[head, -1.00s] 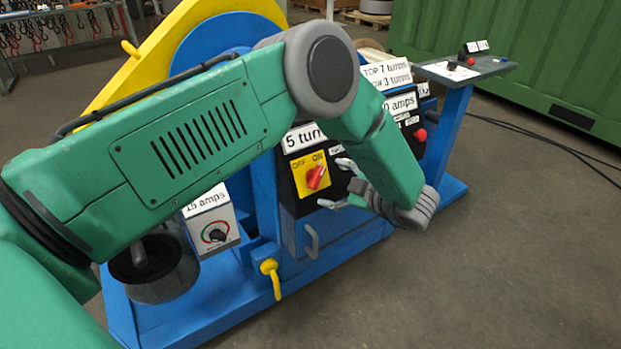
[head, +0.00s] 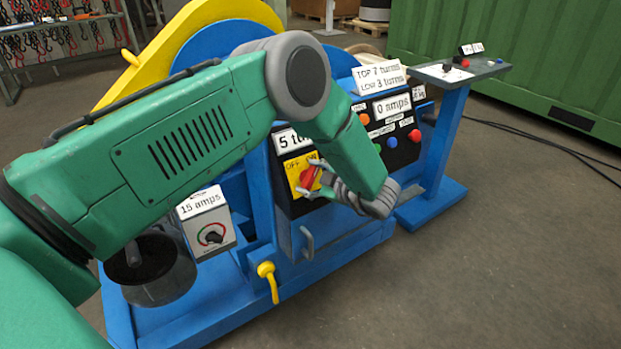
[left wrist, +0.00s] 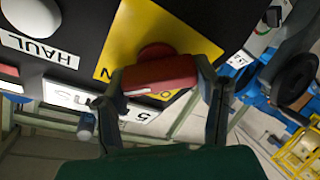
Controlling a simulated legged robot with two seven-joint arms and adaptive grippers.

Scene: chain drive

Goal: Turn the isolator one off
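The isolator is a yellow plate (head: 292,172) marked OFF and ON, with a red handle (head: 307,178) on the black panel. In the head view the handle is partly behind my left gripper (head: 318,180) and seems to lean toward ON. In the left wrist view the red handle (left wrist: 160,76) lies between the two spread fingers, one near each end. The yellow plate (left wrist: 150,35) shows behind it. The fingers look open around the handle; I cannot tell whether they touch it. My right gripper is not in view.
Several coloured buttons (head: 391,142) and a 0 amps sign (head: 392,106) sit right of the isolator. A 15 amps box (head: 209,222) and a yellow lever (head: 267,275) are lower left. A blue pedestal (head: 440,150) stands at the right.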

